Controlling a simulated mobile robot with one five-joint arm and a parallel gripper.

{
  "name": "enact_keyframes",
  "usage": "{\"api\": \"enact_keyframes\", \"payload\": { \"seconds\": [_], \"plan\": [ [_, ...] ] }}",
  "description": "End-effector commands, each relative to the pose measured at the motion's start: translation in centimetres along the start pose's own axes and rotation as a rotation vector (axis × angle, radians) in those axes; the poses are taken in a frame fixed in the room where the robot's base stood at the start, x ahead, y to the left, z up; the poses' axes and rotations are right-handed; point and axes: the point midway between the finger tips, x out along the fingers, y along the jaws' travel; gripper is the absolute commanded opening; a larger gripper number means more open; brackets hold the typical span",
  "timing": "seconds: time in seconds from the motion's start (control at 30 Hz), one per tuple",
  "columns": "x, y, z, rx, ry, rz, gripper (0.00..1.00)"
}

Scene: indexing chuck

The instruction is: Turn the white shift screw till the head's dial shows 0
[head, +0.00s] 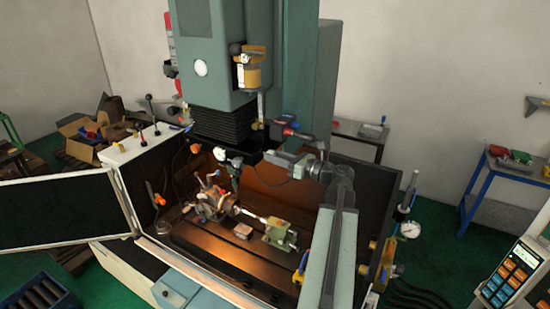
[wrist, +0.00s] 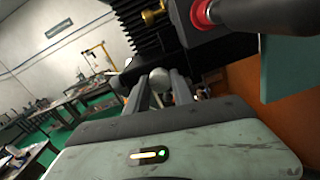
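My gripper (head: 270,156) reaches in from the right, below the machine's black bellows. In the wrist view my gripper (wrist: 160,88) has its two dark fingers apart, with a pale rounded thing showing between them. I cannot tell whether they touch it or what it is. A small white round face (head: 219,153) hangs left of my gripper in the head view, apart from it. I cannot tell whether it is a dial or the screw. The indexing chuck (head: 212,203) sits lower left on the machine bed. No dial reading is legible.
Black bellows (head: 222,122) and the green machine column (head: 205,65) stand above and behind my gripper. A tailstock (head: 280,234) stands right of the chuck. A red-ringed part (wrist: 201,13) is close above in the wrist view. An open door panel (head: 60,208) is at left.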

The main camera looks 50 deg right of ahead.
Motion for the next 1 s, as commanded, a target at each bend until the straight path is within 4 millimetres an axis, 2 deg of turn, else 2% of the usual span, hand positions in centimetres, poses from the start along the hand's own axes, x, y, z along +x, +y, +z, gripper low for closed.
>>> {"api": "enact_keyframes", "payload": {
  "seconds": [0.27, 0.47, 1.0],
  "plan": [
    [-0.1, -0.03, -0.04, -0.03, 0.0, 0.0, 0.0],
    [-0.12, -0.07, -0.06, -0.13, -0.003, 0.0, 0.0],
    [-0.15, -0.15, -0.06, -0.622, -0.018, 0.002, 0.0]
  ]
}}
